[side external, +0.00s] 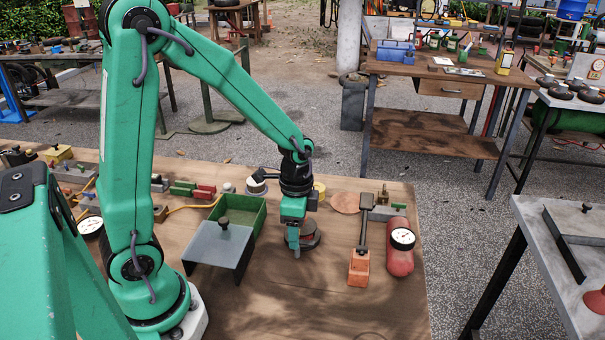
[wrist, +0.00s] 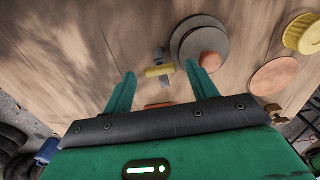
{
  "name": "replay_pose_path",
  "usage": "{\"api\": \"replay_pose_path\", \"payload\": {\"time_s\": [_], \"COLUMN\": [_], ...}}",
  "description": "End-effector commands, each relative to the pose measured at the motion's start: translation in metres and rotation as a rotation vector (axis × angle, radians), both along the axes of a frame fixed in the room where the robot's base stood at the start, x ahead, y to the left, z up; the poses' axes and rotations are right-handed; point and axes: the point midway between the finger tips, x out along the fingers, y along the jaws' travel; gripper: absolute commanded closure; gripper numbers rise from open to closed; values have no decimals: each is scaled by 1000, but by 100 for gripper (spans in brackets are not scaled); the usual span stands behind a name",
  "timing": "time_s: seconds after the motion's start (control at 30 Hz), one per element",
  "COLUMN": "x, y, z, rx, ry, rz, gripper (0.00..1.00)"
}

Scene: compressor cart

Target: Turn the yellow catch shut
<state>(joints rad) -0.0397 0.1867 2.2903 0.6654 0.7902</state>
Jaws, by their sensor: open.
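The yellow catch (wrist: 157,71) shows in the wrist view as a short yellow bar by a small grey post, close to the wooden top. My gripper (wrist: 160,70) is open, with one green finger on each side of the catch and a gap on both sides; I cannot tell whether either finger touches it. In the side view my gripper (side external: 294,246) points down low over the workbench, and the catch is not distinguishable there.
An orange block with a dark lever (side external: 359,268) and a red canister with a gauge (side external: 400,260) stand right of my gripper. A grey-topped stand (side external: 218,243) and a green tray (side external: 251,217) are left. The bench top (side external: 300,305) in front is clear.

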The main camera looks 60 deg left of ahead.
Motion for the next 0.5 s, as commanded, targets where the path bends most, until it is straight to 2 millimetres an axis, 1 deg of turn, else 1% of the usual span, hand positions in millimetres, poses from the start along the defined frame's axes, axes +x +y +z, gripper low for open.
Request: {"api": "replay_pose_path", "payload": {"time_s": [0.1, 0.37, 0.4, 0.47, 0.5], "x": [0, 0, 0, 0, 0], "y": [0, 0, 0, 0, 0], "z": [-4, -5, -5, -5, -5], "rx": [0, 0, 0, 0, 0], "ry": [0, -1, -1, -1, -1], "rz": [0, 0, 0, 0, 0], "gripper": [42, 42, 44, 56, 63]}}
